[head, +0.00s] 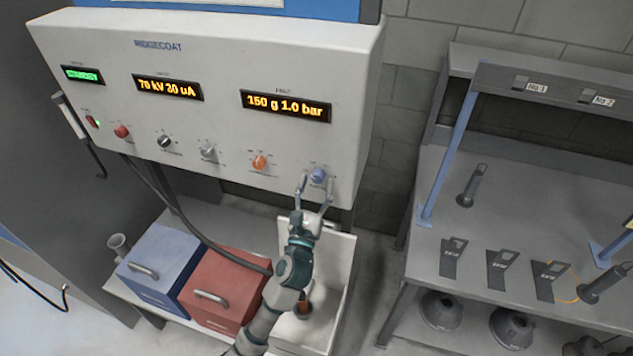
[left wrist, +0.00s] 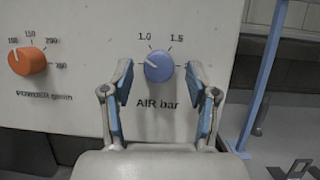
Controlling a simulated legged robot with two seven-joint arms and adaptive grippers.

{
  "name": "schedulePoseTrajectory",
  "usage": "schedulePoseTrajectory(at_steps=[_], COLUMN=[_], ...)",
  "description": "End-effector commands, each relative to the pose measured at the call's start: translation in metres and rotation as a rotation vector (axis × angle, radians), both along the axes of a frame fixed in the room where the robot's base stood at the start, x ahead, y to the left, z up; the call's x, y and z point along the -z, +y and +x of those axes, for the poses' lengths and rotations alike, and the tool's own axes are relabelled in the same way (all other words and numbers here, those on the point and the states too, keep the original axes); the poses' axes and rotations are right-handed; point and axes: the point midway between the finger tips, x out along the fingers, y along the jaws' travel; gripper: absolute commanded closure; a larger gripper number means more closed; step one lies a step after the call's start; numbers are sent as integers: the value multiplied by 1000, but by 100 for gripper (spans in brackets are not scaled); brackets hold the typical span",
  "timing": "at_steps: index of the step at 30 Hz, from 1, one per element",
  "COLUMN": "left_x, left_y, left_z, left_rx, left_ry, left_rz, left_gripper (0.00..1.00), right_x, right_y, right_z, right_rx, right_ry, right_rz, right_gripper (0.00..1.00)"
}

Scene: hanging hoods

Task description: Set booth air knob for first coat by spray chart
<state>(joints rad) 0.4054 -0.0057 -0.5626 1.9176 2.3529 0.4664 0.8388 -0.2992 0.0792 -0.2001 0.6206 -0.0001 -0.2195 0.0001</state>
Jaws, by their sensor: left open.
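The blue AIR bar knob (head: 318,175) is at the lower right of the white RIDGECOAT panel (head: 220,60). In the left wrist view the blue knob (left wrist: 159,66) has marks 1.0 and 1.5 above it, and its pale pointer line tilts to the upper left. The marks at its sides are mostly hidden by my fingers. The amber display (head: 286,106) reads 150 g 1.0 bar. My left gripper (head: 314,192) is open, with its fingers on either side of the knob and the knob between them. Contact cannot be told. No readable spray chart shows. My right gripper is not in view.
An orange powder knob (left wrist: 28,61) sits left of the blue one. Grey (head: 208,152), dark (head: 164,141) and red (head: 122,131) controls continue leftward. Blue (head: 158,268) and red (head: 225,290) boxes stand below. A grey rack (head: 480,215) with tools stands at right.

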Motion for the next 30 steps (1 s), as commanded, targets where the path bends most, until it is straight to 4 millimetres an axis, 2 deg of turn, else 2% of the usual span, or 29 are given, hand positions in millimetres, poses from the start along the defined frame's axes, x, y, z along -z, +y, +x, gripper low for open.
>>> schedulePoseTrajectory(at_steps=[11, 14, 18, 25, 30], left_x=[-3, -3, -3, -4, -5], left_y=[-2, -2, -2, -2, -1], left_z=[6, 6, 6, 6, 6], left_rx=[0, 0, 1, 1, 1], left_ry=[0, 0, 0, -3, -19], left_rz=[-1, 0, 0, 10, 58], left_gripper=[41, 64, 99, 100, 100], right_x=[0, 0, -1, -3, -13], right_y=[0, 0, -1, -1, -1], right_z=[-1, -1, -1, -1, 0], right_rx=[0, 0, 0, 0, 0], right_ry=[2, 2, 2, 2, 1], right_rz=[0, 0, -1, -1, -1], right_gripper=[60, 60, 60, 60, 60])
